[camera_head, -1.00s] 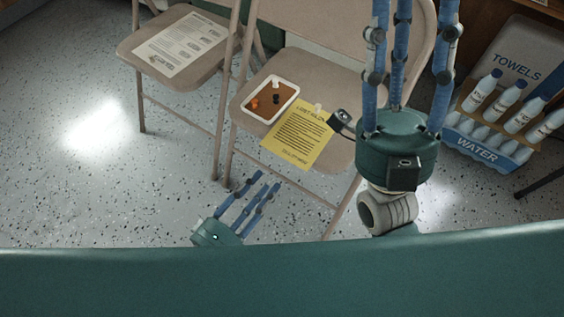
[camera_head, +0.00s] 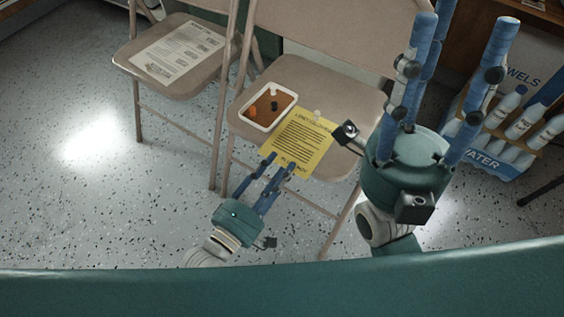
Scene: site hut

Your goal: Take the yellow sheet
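The yellow sheet (camera_head: 302,141), printed with dark text, lies on the seat of the right folding chair (camera_head: 345,95). Its near edge reaches the front edge of the seat and seems to stick out a little past it. My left gripper (camera_head: 279,164) comes from below, its blue fingers spread apart. Its fingertips overlap the near edge of the sheet in the view; I cannot tell if they touch it. My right gripper (camera_head: 466,22) is open and empty, fingers pointing up, right of the chair and close to the camera.
A white-rimmed tray (camera_head: 246,119) with small orange and black pieces sits left of the sheet. A small pale piece (camera_head: 317,114) stands at the sheet's far edge. The left chair (camera_head: 190,83) holds a white printed sheet (camera_head: 178,52). A water bottle crate (camera_head: 492,160) stands at right.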

